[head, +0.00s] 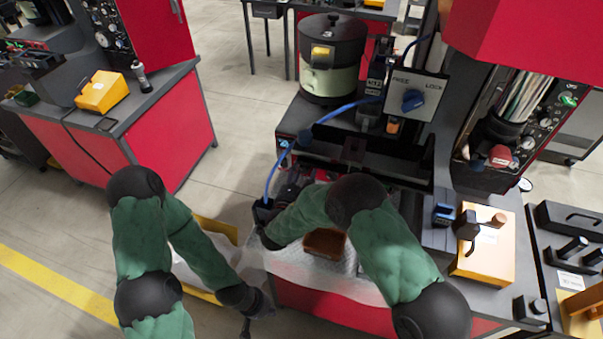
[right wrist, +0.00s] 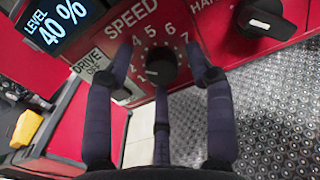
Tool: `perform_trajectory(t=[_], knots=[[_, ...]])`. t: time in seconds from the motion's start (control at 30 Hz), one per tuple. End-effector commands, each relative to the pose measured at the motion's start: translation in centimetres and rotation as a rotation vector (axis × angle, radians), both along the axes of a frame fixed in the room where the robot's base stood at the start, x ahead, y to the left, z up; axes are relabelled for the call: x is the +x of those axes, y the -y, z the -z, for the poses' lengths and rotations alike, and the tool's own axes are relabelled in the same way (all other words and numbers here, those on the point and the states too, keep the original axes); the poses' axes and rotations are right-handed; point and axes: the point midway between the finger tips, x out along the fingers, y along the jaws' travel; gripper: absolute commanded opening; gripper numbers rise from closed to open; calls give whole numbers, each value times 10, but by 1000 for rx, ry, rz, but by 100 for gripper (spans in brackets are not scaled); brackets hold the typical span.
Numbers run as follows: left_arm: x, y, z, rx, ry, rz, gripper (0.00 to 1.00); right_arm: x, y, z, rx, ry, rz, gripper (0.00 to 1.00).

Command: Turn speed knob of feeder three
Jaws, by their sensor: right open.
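In the right wrist view the round black speed knob (right wrist: 161,68) sits on a red panel, under white "SPEED" lettering and inside an arc of numbers. Its pointer mark is too dark to read. My right gripper (right wrist: 160,58) is open, with two fingers left and right of the knob and a third below it. Whether any finger touches it I cannot tell. In the head view my right gripper (head: 266,222) is at the bench front, and the knob is hidden there. My left gripper (head: 252,308) hangs low by the bench, its fingers too small to judge.
A second black knob (right wrist: 264,17) is right of the speed knob. A display (right wrist: 58,22) reads "LEVEL 40%". A bowl feeder (head: 332,75), a FREE/LOCK switch (head: 413,100) and a brown tray (head: 325,243) are on the bench. Open floor lies left.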

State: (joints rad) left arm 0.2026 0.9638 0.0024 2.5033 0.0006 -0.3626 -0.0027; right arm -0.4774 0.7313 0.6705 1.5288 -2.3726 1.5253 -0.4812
Motion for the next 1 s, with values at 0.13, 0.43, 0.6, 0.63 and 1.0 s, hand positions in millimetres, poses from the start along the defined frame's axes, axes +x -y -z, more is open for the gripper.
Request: perform_trajectory(t=[0.13,0.43,0.6,0.63,1.0], knots=[[0,0,0,0,0,0,0,0,0,0,0,0,0,18],[0,0,0,0,0,0,0,0,0,-2,3,5,1,0],[0,0,1,0,0,0,0,1,0,-3,6,8,1,0],[0,0,1,0,0,0,0,1,0,-3,7,8,1,0],[0,0,7,0,0,0,0,2,0,-4,37,23,2,0]])
